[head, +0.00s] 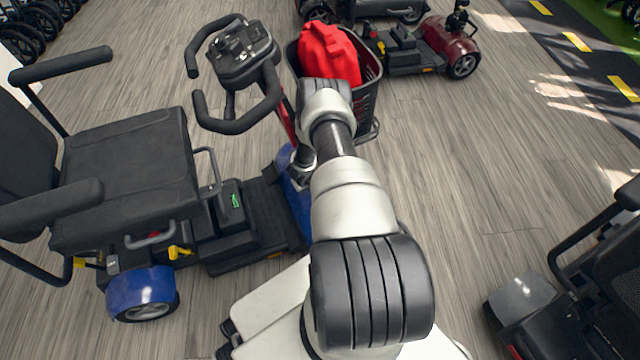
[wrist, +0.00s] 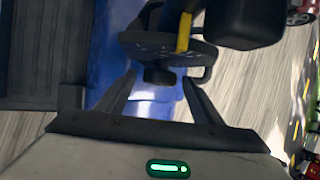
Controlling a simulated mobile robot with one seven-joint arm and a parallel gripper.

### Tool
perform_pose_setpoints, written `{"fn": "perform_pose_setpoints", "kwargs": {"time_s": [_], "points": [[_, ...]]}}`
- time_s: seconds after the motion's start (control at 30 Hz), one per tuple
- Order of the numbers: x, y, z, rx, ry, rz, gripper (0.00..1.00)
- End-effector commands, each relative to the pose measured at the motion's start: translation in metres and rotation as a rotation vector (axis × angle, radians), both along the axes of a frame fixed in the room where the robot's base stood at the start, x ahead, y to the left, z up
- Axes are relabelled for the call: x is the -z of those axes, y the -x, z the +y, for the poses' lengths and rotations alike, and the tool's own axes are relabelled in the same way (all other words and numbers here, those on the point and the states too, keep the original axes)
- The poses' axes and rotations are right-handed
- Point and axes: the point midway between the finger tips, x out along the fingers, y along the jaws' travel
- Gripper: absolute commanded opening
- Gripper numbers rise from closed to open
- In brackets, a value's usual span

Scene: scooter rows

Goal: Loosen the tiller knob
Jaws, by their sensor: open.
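The blue scooter (head: 297,205) stands left of my arm, its black tiller head (head: 240,52) and looped handlebars upright at the front. In the wrist view, a short dark round knob (wrist: 158,77) sticks out below a dark plate on the tiller; it looks like the tiller knob. My gripper (wrist: 160,84) is open, with one finger on each side of this knob and a visible gap at both sides. I cannot tell how deep the knob sits between the fingers. In the head view, my arm hides the knob and most of the gripper, low by the tiller's foot.
A black front basket (head: 368,88) holds a red bag (head: 328,52) close behind my arm. The scooter's black seat (head: 130,165) is at left. A yellow lever (wrist: 184,32) sits above the knob.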

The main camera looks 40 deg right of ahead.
Motion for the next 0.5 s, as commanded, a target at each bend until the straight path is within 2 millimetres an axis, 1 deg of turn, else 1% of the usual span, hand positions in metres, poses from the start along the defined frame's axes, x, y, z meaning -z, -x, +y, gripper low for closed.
{"fn": "perform_pose_setpoints", "kwargs": {"time_s": [0.03,0.1,0.43,0.5], "points": [[0.0059,-0.0011,-0.0022,0.000,0.001,0.000,0.61],[0.0087,-0.0024,-0.0042,0.000,0.001,-0.001,0.61],[0.0098,-0.0033,-0.0055,0.000,0.000,0.000,0.61],[0.0097,-0.0033,-0.0054,0.000,0.000,0.000,0.49]]}}
